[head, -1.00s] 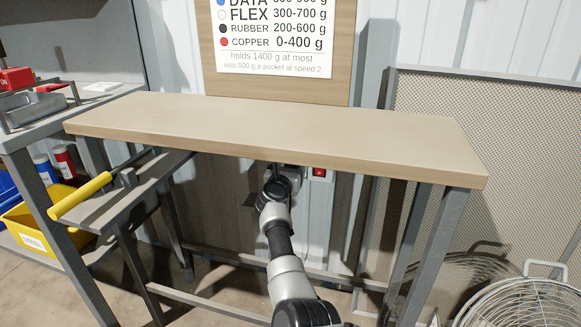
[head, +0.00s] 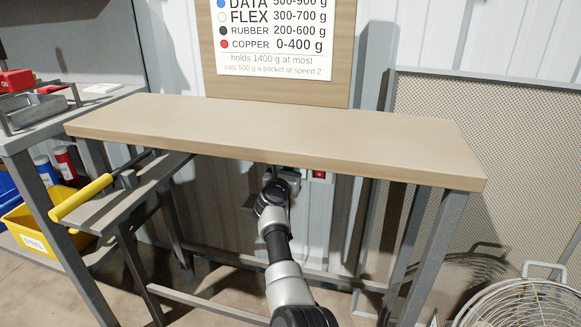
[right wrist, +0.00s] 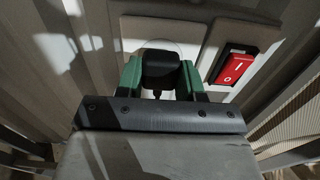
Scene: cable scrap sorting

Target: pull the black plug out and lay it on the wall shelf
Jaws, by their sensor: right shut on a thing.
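The black plug (right wrist: 160,68) is between the green fingers of my right gripper (right wrist: 162,78) in the right wrist view. The gripper is shut on it, in front of a pale round socket (right wrist: 188,48) in a wall plate. I cannot tell whether the plug's pins are still in the socket. In the head view my right gripper (head: 287,173) is under the wooden tabletop, partly hidden by its front edge and my wrist. The plug does not show there. A small dark ledge (head: 248,206) lies left of my wrist; I cannot tell if it is the wall shelf. My left gripper is out of view.
The bare wooden tabletop (head: 270,132) overhangs my right arm, with metal legs (head: 441,245) on either side. A red switch (right wrist: 233,67) sits right of the socket. A wire fan guard (head: 520,303) stands at lower right.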

